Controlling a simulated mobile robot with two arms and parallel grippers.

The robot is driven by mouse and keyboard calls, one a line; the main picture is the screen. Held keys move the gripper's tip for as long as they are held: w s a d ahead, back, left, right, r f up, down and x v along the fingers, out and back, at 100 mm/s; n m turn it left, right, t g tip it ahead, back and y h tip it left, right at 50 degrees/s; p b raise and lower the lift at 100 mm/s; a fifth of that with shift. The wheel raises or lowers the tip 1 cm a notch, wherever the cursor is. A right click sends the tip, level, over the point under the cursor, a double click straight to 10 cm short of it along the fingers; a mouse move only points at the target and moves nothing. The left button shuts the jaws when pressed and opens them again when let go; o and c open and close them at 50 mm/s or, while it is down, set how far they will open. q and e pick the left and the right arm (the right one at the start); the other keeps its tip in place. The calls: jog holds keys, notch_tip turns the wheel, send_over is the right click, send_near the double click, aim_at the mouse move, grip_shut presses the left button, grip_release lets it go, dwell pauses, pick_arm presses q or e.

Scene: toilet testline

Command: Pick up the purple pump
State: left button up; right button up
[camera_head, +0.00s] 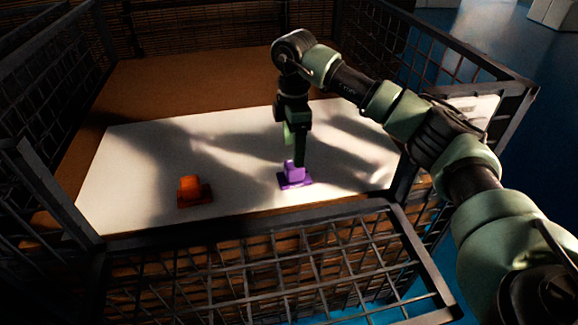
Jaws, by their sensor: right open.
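The purple pump (295,181) sits on a white sheet inside a wire crate, right of the middle of the view. It has a flat base and a raised block on top. My right gripper (297,158) points down right above it, with its fingers close to the raised block. One finger overlaps the block's right side in the picture. I cannot tell whether the fingers touch the pump. The right gripper is open. My left gripper is not in view.
An orange pump-like part (190,188) stands on the white sheet (130,180) to the left. The wire crate (250,262) has dark mesh walls around the sheet, with its front wall folded outward. Brown board (190,75) shows behind the sheet. Blue floor lies to the right.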

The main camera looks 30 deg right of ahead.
aim_at(294, 173)
jog(key=shift+s+f+p, duration=0.25)
jog(key=shift+f+p, duration=0.15)
jog(key=shift+f, duration=0.5)
notch_tip(294, 173, down, 4)
jog(key=shift+r+p, duration=0.15)
jog(key=shift+p, duration=0.45)
jog(key=shift+w+f, duration=0.1)
jog(key=shift+f, duration=0.25)
grip_shut()
